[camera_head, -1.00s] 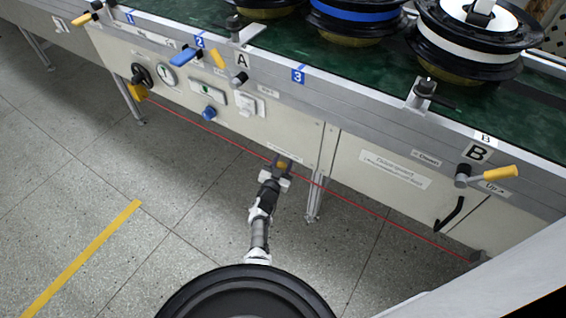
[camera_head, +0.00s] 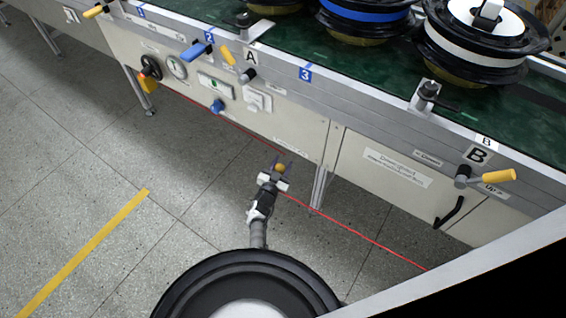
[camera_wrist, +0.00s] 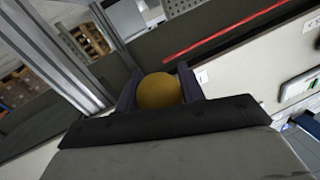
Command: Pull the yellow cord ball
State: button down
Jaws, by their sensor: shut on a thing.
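The yellow cord ball (camera_head: 280,167) sits between the fingers of my gripper (camera_head: 281,165), in front of the conveyor's lower panel. In the wrist view the ball (camera_wrist: 159,91) looks dull yellow, and the dark fingers of my gripper (camera_wrist: 160,88) close on it from both sides. The red cord (camera_head: 352,231) runs along the machine front. It bends out at my gripper, with one part going up left to the panel and the other down right. The red cord also shows in the wrist view (camera_wrist: 225,35), beyond the ball.
The conveyor (camera_head: 395,110) carries several black reels on a green belt (camera_head: 372,66). A lever with a yellow handle (camera_head: 498,177) sticks out at the right by the B label. A metal leg (camera_head: 320,188) stands right of my gripper. The floor with a yellow stripe (camera_head: 85,250) is clear.

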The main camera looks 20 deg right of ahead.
jog(key=c, duration=0.9)
grip_release()
jog(key=shift+s+a+r+p, duration=0.1)
jog(key=shift+s+a+p, duration=0.25)
jog(key=shift+p, duration=0.15)
jog(key=p+v, duration=0.7)
jog(key=v, duration=0.6)
